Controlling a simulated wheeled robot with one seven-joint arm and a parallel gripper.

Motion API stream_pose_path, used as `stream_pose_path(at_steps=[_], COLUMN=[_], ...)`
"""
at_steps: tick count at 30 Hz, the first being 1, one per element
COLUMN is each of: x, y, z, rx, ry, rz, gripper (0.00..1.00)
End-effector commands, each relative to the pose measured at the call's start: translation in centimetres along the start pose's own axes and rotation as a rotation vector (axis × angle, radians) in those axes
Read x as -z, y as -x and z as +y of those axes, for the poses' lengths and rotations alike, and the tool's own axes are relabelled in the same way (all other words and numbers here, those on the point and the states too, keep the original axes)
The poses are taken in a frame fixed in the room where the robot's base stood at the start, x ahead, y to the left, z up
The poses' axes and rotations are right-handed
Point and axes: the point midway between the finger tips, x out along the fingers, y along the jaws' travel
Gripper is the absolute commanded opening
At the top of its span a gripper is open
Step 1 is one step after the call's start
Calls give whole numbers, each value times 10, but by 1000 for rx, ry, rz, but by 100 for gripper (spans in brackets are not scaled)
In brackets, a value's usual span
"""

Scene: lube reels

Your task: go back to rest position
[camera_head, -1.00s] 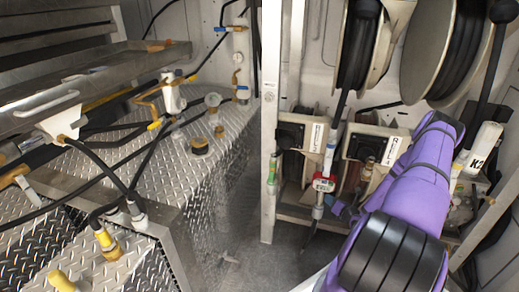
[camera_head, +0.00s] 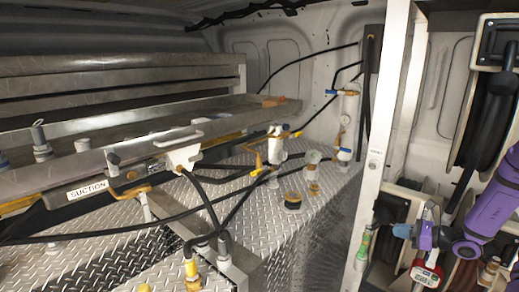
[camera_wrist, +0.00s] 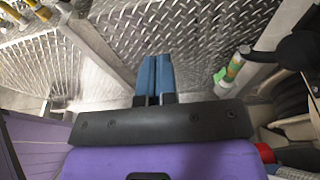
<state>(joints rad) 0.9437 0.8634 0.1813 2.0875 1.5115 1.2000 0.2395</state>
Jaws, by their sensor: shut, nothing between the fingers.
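My gripper (camera_head: 402,231) shows at the lower right of the head view, at the end of my purple arm. Its blue fingers point left, just right of the white upright post. In the wrist view my gripper (camera_wrist: 153,72) has its two blue fingers side by side, shut with nothing between them. The fingertips stand out against diamond-plate metal and appear clear of it.
The white post (camera_head: 378,165) stands left of my gripper. A green-and-white nozzle (camera_head: 364,245) hangs beside it and also shows in the wrist view (camera_wrist: 229,70). A red meter (camera_head: 426,272) is below my gripper. A hose reel (camera_head: 492,110) is at right. Diamond-plate tanks (camera_head: 320,215) fill the left.

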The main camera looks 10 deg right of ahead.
Motion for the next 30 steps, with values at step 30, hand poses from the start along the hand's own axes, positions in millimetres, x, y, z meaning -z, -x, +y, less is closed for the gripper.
stream_pose_path(at_steps=[30], x=[-233], y=[-3], z=[240], rx=[-816], ry=[1197], rz=[442], gripper=[0])
